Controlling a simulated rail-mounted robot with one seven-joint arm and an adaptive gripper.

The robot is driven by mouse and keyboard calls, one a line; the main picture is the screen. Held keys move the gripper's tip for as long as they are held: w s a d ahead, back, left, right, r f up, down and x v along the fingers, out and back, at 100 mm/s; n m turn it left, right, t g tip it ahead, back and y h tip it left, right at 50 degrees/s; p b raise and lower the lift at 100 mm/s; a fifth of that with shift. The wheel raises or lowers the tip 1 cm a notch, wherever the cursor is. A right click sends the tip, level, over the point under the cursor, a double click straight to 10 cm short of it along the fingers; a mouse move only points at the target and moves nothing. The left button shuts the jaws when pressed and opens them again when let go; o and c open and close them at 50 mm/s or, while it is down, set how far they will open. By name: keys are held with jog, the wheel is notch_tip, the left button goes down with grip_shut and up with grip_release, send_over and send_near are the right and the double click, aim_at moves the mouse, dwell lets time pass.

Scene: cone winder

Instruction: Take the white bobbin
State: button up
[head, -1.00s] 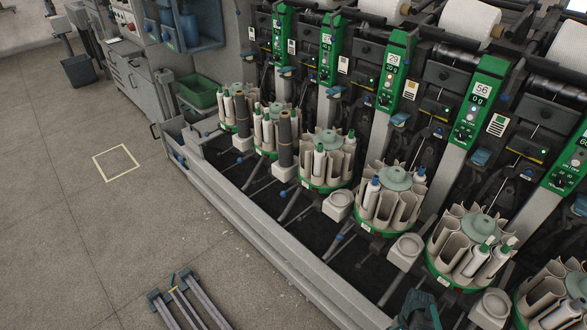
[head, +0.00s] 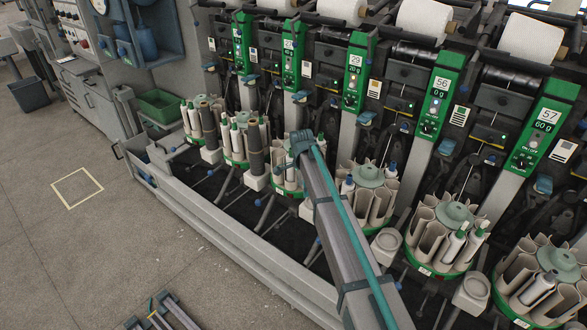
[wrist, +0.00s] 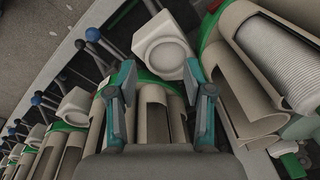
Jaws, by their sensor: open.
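In the wrist view, my gripper (wrist: 160,103) has its two teal-and-dark fingers spread apart with nothing between them. A beige carousel with a green ring (wrist: 160,78) lies beyond the fingers. A white bobbin (wrist: 272,62) with fine ridges sits in a beige pocket at the upper right, beside the right finger and apart from it. In the head view, white bobbins stand in several carousels, such as a green-tipped one (head: 454,243) and a blue-tipped one (head: 347,186).
A pale square cup (wrist: 163,50) lies just beyond the fingers in the wrist view. Blue-knobbed levers (wrist: 90,35) stand at the left. In the head view, green numbered panels (head: 437,95) line the machine. Open floor (head: 90,255) lies to the left.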

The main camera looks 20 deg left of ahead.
jog(key=shift+g, duration=0.6)
jog(key=w+a+r, duration=0.3)
jog(key=r, duration=0.3)
jog(key=w+a+r, duration=0.3)
jog(key=r, duration=0.3)
jog(key=w+a+r, duration=0.3)
jog(key=r, duration=0.3)
jog(key=shift+w+r+b, duration=0.1)
jog(key=shift+b, duration=0.2)
notch_tip(320, 180, down, 5)
jog(key=shift+f+p, duration=0.1)
jog(key=shift+p, duration=0.65)
jog(key=shift+w+d+f+p, duration=0.15)
jog(key=shift+f+p, duration=1)
jog(key=shift+f, duration=1.5)
grip_shut()
